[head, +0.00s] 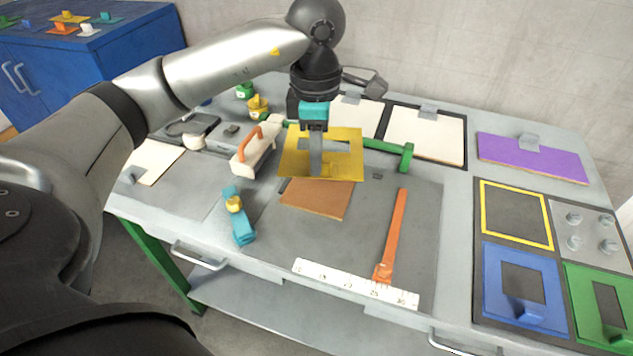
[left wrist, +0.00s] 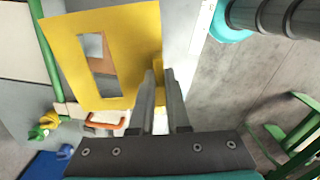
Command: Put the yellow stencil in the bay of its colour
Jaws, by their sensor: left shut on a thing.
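The yellow stencil (head: 350,160) is a flat plate with a cut-out window. My left gripper (head: 316,170) is shut on it and holds it over the grey mat and a brown sheet. In the left wrist view the stencil (left wrist: 130,45) extends left of the fingers (left wrist: 163,80), which close on its upright tab. The yellow-outlined bay (head: 516,214) is at the right of the bench, with a dark, empty floor. The stencil is well to the left of it. My right gripper is not in view.
A blue stencil (head: 522,290) and a green stencil (head: 600,307) lie in front of the yellow bay; a knobbed plate (head: 590,232) is beside it. A purple board (head: 530,158) lies behind. An orange strip (head: 394,235) and white ruler (head: 350,283) lie on the mat.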

